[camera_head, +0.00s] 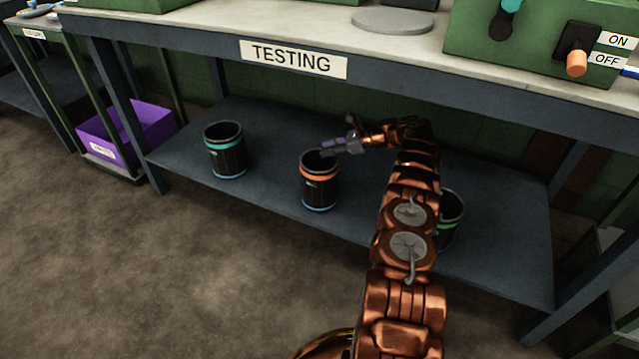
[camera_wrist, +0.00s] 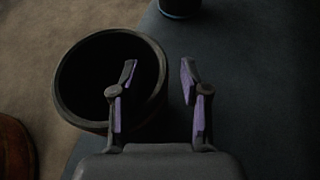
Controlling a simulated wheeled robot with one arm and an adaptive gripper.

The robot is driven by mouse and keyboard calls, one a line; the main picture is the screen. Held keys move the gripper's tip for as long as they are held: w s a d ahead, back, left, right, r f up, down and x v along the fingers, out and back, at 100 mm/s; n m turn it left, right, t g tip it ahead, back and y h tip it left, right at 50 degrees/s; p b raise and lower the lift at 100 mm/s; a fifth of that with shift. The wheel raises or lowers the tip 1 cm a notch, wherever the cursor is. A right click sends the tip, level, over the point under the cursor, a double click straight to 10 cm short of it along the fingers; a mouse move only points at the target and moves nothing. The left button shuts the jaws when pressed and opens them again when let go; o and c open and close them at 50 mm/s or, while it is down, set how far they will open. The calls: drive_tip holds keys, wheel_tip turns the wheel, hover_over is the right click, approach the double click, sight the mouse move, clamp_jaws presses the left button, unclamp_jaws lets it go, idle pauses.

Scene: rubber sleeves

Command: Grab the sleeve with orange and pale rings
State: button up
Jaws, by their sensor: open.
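The dark sleeve with an orange ring near its top and a light blue ring at its base (camera_head: 319,186) stands upright on the lower shelf, left of my arm. In the wrist view its open round mouth (camera_wrist: 68,90) is on the left. My gripper (camera_head: 333,146) is open above the sleeve's rim, at its right side. In the wrist view my gripper (camera_wrist: 159,76) has its left finger over the mouth and its right finger outside the wall, with the rim's right edge between them. I cannot tell whether either finger touches the sleeve.
A sleeve with a teal ring (camera_head: 226,160) stands to the left on the shelf (camera_head: 270,205). A sleeve with a green ring (camera_head: 448,232) is partly hidden behind my arm. The tabletop marked TESTING (camera_head: 200,15) overhangs the shelf. A purple bin (camera_head: 150,122) sits far left.

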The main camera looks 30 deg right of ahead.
drive_tip(key=shift+w+a, duration=0.1)
drive_tip(key=shift+a, duration=0.05)
clamp_jaws()
idle(0.7)
